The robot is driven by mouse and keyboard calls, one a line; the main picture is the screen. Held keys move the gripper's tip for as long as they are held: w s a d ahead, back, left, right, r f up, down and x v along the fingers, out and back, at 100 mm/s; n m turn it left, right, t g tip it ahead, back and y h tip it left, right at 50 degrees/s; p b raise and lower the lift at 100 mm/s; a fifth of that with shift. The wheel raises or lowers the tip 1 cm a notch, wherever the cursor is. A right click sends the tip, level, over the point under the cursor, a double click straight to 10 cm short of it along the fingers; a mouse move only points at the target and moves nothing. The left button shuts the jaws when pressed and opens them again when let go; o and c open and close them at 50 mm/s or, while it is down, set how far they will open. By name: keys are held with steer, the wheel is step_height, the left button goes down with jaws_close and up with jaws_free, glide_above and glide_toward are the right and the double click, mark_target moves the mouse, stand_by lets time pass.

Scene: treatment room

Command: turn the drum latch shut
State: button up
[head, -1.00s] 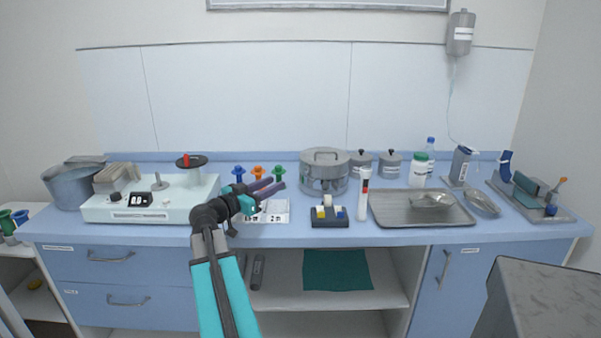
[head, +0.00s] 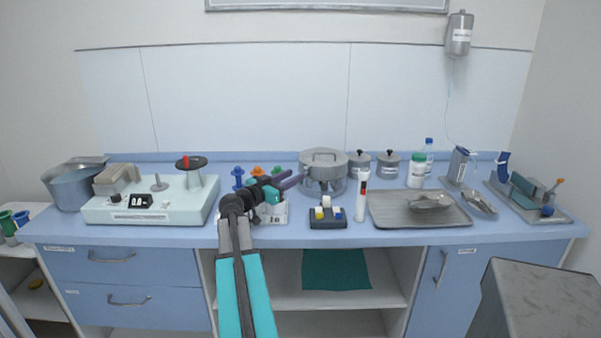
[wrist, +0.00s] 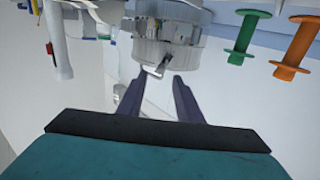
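The steel drum (head: 323,186) stands at the back middle of the blue counter, with its lid on. In the wrist view the drum (wrist: 178,30) appears at the top, upside down. A small metal latch lever (wrist: 157,69) sticks out from its side, tilted. My gripper (head: 300,178) is beside the drum's left front. In the wrist view my gripper (wrist: 159,78) is open, its two dark fingers apart and nothing held between them. The latch appears just beyond the gap between the fingertips; I cannot tell whether they touch it. The latch is too small to make out in the head view.
A dark block with coloured caps (head: 328,218) and a white tube (head: 361,195) stand in front of the drum. Coloured spools (head: 238,177) are left of it, two grey canisters (head: 387,166) right. A metal tray (head: 400,215) lies further right.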

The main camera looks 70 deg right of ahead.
mark_target(304, 171)
steer(key=shift+p+x, duration=0.4)
steer(key=shift+x, duration=2.15)
